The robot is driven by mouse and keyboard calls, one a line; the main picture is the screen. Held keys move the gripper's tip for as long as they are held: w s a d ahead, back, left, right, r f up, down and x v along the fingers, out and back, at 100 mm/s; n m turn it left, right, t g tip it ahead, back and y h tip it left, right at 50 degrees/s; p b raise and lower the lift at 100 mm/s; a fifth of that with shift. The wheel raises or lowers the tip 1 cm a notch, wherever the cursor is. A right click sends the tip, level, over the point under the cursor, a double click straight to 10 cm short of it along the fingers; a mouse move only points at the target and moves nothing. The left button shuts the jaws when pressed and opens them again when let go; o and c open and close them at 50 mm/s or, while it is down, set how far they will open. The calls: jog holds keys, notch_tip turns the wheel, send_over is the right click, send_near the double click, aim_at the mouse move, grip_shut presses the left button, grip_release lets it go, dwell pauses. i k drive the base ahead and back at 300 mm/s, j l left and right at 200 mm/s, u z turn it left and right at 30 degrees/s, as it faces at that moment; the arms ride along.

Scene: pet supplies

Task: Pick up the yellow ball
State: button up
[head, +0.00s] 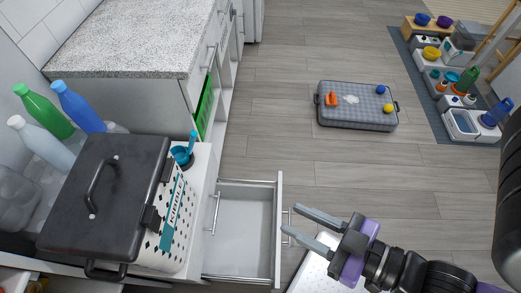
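A small yellow ball (388,108) lies on a grey cushioned pet bed (350,118) on the wooden floor, near the bed's right edge. A blue ball (381,89) lies just behind it, and an orange toy (331,99) lies on the bed's left side. My gripper (288,220) is in the lower middle of the head view, its two fingers spread apart and pointing left. It is open with nothing between the fingers. It is well in front of the bed and apart from the yellow ball.
An open drawer (243,240) stands left of my gripper. A counter (135,45) and a container with a black lid (100,185) are at left, beside green and blue bottles. A mat with bowls and toys (410,80) lies at right. Floor around the bed is clear.

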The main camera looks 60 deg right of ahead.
aim_at(389, 109)
jog(key=i+l+u, duration=0.1)
jog(key=l, duration=0.6)
jog(key=l+u, duration=0.15)
jog(key=l, duration=0.6)
jog(key=k+l+u, duration=0.1)
jog(key=l, duration=0.25)
jog(key=k+l+u, duration=0.1)
jog(key=l, duration=0.25)
jog(key=k+l+u, duration=0.1)
jog(key=l, duration=0.2)
jog(key=k+l+u, duration=0.15)
jog(key=l, duration=0.2)
jog(key=k+j+u, duration=0.1)
jog(key=k, duration=0.3)
jog(key=k+j+u, duration=0.1)
jog(key=k, duration=0.3)
jog(key=k+j+u, duration=0.1)
jog(key=k, duration=0.3)
jog(key=k+z, duration=0.65)
jog(key=z, duration=1.35)
jog(key=i+l+u, duration=0.55)
jog(key=i, duration=0.3)
